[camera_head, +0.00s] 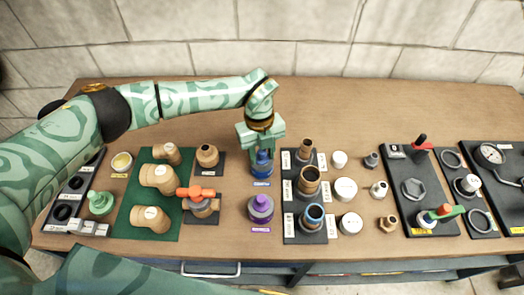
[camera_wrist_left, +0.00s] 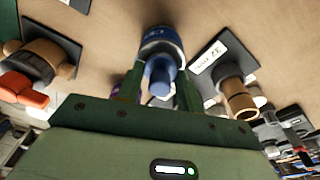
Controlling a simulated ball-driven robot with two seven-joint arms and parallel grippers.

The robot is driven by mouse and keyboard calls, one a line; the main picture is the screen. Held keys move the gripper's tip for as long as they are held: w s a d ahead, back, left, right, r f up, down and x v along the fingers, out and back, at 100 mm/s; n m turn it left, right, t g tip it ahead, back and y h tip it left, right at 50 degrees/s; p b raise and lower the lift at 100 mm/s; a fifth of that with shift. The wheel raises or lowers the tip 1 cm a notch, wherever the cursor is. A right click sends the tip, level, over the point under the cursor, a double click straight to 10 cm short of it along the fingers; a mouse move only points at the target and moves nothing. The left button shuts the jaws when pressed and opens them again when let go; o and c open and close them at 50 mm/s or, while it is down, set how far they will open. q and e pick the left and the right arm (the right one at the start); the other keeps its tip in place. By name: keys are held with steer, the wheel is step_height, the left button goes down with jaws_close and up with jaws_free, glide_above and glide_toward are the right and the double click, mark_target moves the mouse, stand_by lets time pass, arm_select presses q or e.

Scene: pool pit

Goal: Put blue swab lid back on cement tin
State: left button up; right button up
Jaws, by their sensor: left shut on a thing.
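The blue cement tin (camera_head: 262,168) stands on the table near the middle, behind a purple tin (camera_head: 260,207). My left gripper (camera_head: 262,149) is directly above the blue tin, pointing down. In the left wrist view its fingers (camera_wrist_left: 158,88) are shut on the blue lid's round knob (camera_wrist_left: 159,76). The blue tin (camera_wrist_left: 160,42) shows just beyond the knob, with pale lettering on its side. The lid is at the tin's top; I cannot tell whether it is fully seated, as the fingers hide the join. My right gripper is out of view.
A black board with upright pipe fittings (camera_head: 307,232) stands close to the right. To the left are a brown fitting (camera_head: 207,156) and an orange-handled valve (camera_head: 196,192). White caps (camera_head: 345,189) lie further right. The table behind the tin is clear.

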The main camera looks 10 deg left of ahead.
arm_select(q)
steer(key=shift+f, duration=0.15)
steer(key=o, duration=1.3)
step_height(320, 180, up, 8)
steer(key=p, duration=0.7)
stand_by(0.7)
